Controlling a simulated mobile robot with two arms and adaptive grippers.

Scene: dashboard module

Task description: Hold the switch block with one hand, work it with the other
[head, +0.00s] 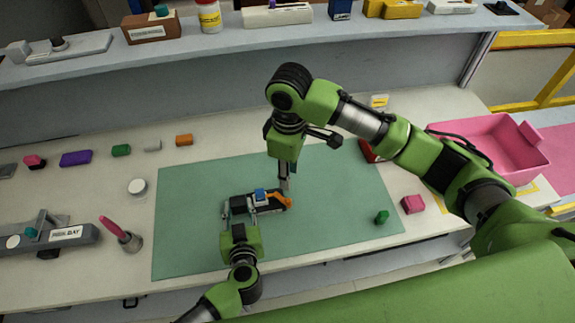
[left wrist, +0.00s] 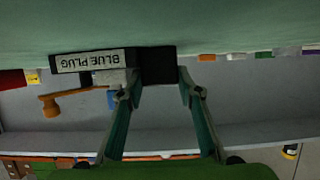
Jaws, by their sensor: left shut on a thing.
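The switch block (head: 240,204) lies on the green mat (head: 330,226); it is dark, with a blue part on top and an orange lever (head: 288,202) at its right end. In the left wrist view the block (left wrist: 158,66) shows upside down with a white "BLUE PLUG" label, and the orange lever (left wrist: 62,102) sticks out. My left gripper (head: 238,214) is shut on the block's left end, one finger on each side. My right gripper (head: 284,182) points down at the block's right end, close to the lever; whether it touches is unclear.
A small green piece (head: 382,217) and a pink block (head: 413,204) sit to the right. A pink bin (head: 490,150) stands at the far right. Several colored blocks line the back.

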